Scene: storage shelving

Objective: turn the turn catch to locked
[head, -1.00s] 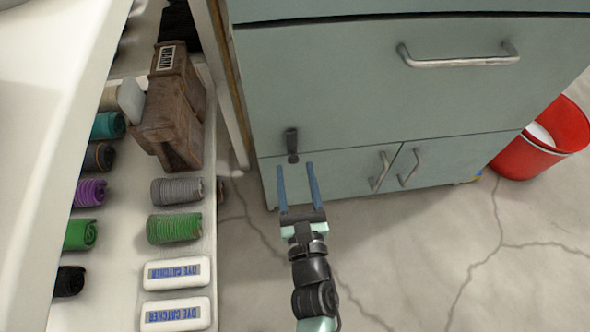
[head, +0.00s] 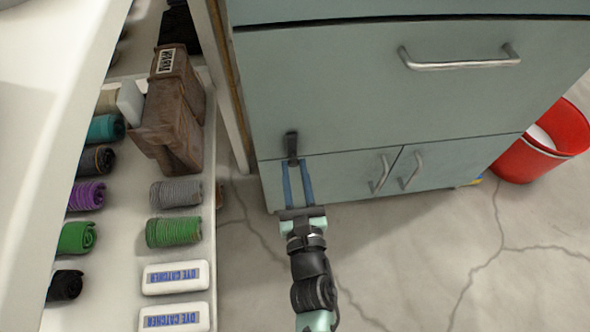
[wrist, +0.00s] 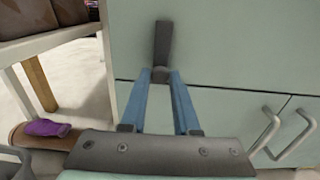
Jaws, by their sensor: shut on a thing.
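The turn catch (head: 290,144) is a small dark lever on the pale green cabinet front, just above the seam over the lower doors. It stands about upright. In the wrist view the catch (wrist: 163,42) rises from between the blue fingertips, its upper part in plain sight and its lower end between them. My gripper (head: 294,164) reaches it from below, and its two blue fingers are closed in on the lower end of the catch. In the wrist view my gripper (wrist: 161,76) shows the fingers converging on it.
The cabinet has a drawer handle (head: 458,60) above right and two door handles (head: 380,174) to the right. A white shelf (head: 110,290) with rolled cloths and a brown box (head: 172,115) stands at left. A red bucket (head: 530,155) stands at far right.

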